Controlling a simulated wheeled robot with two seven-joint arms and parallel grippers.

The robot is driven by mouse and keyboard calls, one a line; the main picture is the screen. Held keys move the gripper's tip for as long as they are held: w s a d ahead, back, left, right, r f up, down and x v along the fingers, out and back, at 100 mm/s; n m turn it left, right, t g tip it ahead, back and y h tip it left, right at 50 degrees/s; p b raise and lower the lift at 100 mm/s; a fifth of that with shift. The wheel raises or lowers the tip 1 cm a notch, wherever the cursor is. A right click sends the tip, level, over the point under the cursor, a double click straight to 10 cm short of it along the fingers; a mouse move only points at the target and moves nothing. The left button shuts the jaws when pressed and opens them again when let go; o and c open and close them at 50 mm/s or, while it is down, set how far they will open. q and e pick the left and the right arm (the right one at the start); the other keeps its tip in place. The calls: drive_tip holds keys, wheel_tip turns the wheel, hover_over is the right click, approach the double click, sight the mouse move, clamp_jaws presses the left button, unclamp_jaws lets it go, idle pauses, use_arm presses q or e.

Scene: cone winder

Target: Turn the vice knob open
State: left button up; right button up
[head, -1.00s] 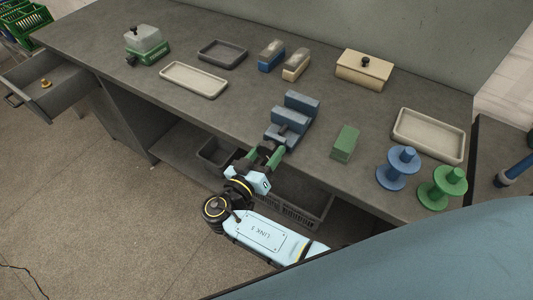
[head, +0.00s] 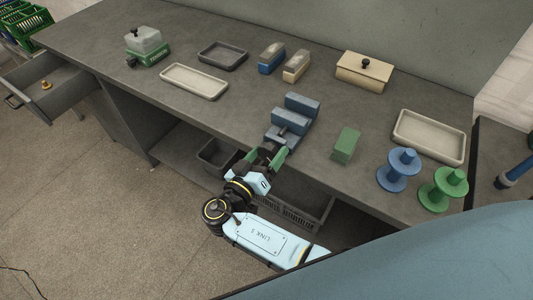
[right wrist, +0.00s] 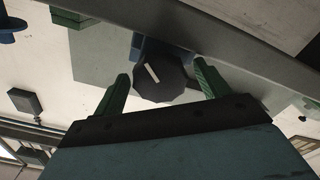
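The blue vice (head: 291,118) stands at the front edge of the grey bench, with blue stepped jaws. Its dark, many-sided knob (right wrist: 160,79) with a white mark shows in the right wrist view. My right gripper (head: 267,154) is at the front of the vice, with green fingers. In the right wrist view my right gripper (right wrist: 162,85) is open, one finger on each side of the knob. Narrow gaps seem to show between fingers and knob; I cannot tell whether either touches. In the head view the gripper mostly hides the knob. My left gripper is not in view.
A green block (head: 345,145) lies right of the vice, with a blue spool (head: 398,170) and a green spool (head: 443,189) farther right. Beige tray (head: 194,81) and open drawer (head: 60,84) are to the left. Grey bins (head: 215,156) stand under the bench.

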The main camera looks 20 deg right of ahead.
drive_tip(key=b+v, duration=0.2)
drive_tip(key=v, duration=1.1)
drive_tip(key=shift+s+a, duration=0.15)
